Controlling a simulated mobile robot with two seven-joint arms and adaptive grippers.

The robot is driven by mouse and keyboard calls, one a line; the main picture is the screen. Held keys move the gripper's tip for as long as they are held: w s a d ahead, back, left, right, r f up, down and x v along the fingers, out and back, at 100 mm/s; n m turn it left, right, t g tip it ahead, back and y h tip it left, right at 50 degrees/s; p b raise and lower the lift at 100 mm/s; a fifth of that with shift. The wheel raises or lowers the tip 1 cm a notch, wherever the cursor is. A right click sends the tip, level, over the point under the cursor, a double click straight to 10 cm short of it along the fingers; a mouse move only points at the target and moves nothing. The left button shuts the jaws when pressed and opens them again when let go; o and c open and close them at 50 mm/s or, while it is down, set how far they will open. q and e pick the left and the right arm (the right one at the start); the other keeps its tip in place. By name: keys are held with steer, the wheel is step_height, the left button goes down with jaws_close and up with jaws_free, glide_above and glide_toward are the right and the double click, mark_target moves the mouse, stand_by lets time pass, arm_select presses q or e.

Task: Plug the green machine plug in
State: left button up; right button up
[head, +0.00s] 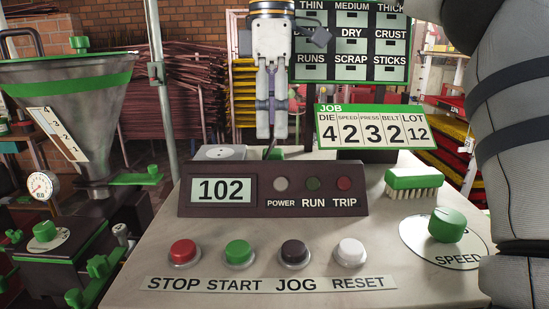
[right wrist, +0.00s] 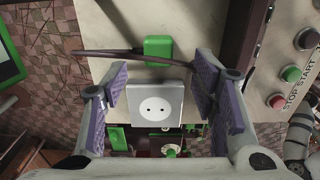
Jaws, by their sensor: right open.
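My right gripper (head: 271,130) points down behind the control panel, seen nearly edge-on in the head view. In the right wrist view the right gripper (right wrist: 160,82) is open, its purple-padded fingers apart with nothing between their pads. The green plug (right wrist: 158,47) lies on the pale top beyond the fingertips, with a dark cord (right wrist: 105,53) running left. In the head view the plug (head: 276,153) is mostly hidden by the panel. A white two-hole socket (right wrist: 154,106) shows between the fingers. The socket (head: 219,153) also shows behind the display; the plug is apart from it. My left gripper is out of view.
The dark panel (head: 271,210) with the "102" display stands in front of the socket. A green brush (head: 413,181), the JOB sign (head: 375,127) and the speed knob (head: 447,224) are to the right. A metal hopper (head: 75,110) stands left. Coloured buttons (head: 238,251) line the front.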

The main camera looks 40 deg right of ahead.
mark_target(270, 151)
steer(key=shift+f, duration=0.2)
step_height(270, 151, down, 5)
steer(key=shift+w+f, duration=0.1)
steer(key=shift+w, duration=0.05)
stand_by(0.3)
steer(key=shift+c, duration=0.5)
steer(key=c, duration=1.1)
